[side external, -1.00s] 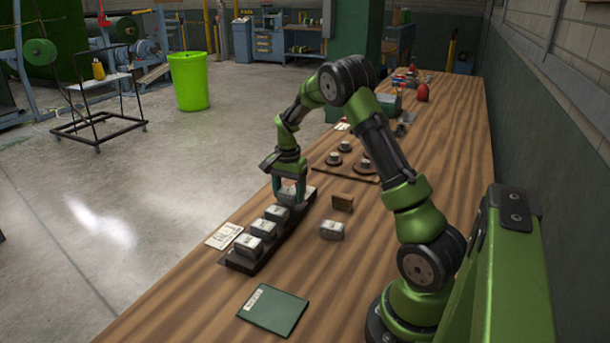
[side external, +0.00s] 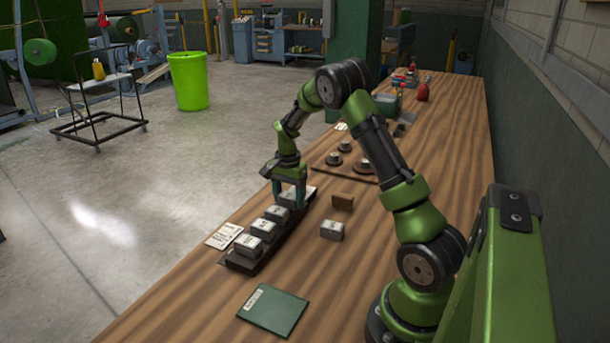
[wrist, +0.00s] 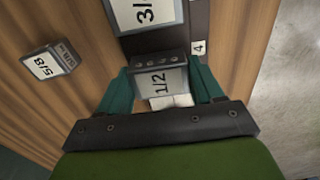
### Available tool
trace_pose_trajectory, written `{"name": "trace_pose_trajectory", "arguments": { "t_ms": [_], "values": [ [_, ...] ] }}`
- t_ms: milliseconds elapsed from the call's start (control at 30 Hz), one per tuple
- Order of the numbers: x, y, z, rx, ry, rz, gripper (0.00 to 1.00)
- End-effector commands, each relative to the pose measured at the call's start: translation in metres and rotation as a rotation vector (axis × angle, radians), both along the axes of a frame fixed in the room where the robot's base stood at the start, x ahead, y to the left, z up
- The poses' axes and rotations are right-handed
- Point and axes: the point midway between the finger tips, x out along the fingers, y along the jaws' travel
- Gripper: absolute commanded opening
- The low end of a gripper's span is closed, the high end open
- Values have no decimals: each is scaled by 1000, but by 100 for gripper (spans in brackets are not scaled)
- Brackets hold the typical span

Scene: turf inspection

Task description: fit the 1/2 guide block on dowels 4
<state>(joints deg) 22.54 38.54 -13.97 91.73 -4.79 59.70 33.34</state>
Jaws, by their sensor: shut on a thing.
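My gripper (side external: 289,200) is shut on the grey 1/2 guide block, whose white label and row of small holes show in the wrist view (wrist: 160,79). The fingers stand on both sides of the block. It is over the far end of the dark rail (side external: 242,264). A tag marked 4 (wrist: 199,47) is on the rail beside the block. Dowels 4 are hidden beneath the block and gripper, and I cannot tell whether the block touches the rail. Several other grey blocks sit in a row on the rail, the closest one (wrist: 146,13) labelled starting with 3.
A loose 5/8 block (wrist: 45,65) lies on the table, also in the side view (side external: 332,231). A brown block (side external: 342,202), green booklet (side external: 272,310), paper card (side external: 224,236) and wooden tray of round parts (side external: 330,171) lie nearby. The table's right side is fairly clear.

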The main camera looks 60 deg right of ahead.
Motion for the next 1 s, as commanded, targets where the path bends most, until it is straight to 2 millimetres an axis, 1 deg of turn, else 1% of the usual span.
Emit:
{"name": "trace_pose_trajectory", "arguments": {
  "t_ms": [267, 300, 367, 400, 467, 767, 867, 967, 1000],
  "values": [
    [0, 0, -7, 0, 1, 0, 31],
    [0, 0, -7, 0, 0, 0, 72],
    [0, 0, -7, 0, 0, 0, 81],
    [0, 0, -7, 0, 0, 0, 87],
    [0, 0, -7, 0, 0, 0, 96],
    [0, 0, -6, 0, 0, 0, 96],
    [0, 0, 2, -1, -2, 0, 96],
    [0, 0, 18, -2, -3, 0, 96],
    [1, 0, 26, -2, -4, 0, 96]
  ]
}}
